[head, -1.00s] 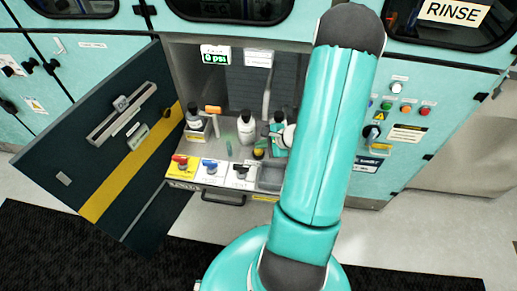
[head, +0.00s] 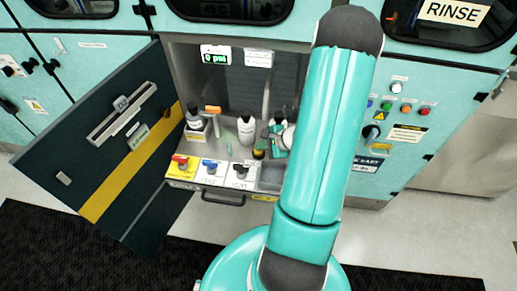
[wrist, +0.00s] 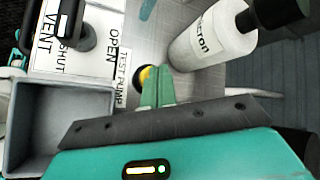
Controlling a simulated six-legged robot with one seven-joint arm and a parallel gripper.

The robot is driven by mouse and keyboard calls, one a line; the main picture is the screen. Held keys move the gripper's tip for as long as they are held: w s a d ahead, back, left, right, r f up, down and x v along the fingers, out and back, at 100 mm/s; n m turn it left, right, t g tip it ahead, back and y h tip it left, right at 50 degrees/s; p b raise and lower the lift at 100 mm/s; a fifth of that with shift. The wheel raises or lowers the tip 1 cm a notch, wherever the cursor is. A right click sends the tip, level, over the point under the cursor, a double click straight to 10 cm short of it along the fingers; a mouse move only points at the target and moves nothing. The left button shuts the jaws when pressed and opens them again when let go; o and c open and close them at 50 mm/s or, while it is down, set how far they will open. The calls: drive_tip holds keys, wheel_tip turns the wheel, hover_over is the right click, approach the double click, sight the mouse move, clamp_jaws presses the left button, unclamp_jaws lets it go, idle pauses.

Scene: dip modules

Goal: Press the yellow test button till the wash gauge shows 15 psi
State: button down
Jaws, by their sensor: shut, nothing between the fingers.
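The yellow test button (head: 258,154) sits on the floor of the open cabinet, right of the black-handled valve. In the wrist view, the yellow button (wrist: 143,76) shows beside a TEST PUMP label, partly hidden by my fingers. My gripper (wrist: 162,68) is shut and empty, its green fingertips overlapping the button's right side in that view. I cannot tell whether they touch it.
A white bottle (head: 246,130) stands behind the button, close to my fingers in the wrist view. Red, blue and black valve handles (head: 210,165) line the front left. A grey tray (wrist: 60,125) lies beside my gripper. The cabinet door (head: 100,150) hangs open at left.

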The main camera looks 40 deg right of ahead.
sight(261, 151)
drive_tip(key=shift+f, duration=0.25)
drive_tip(key=shift+r, duration=0.15)
idle(0.3)
drive_tip(key=shift+r, duration=0.9)
drive_tip(key=shift+r, duration=2.5)
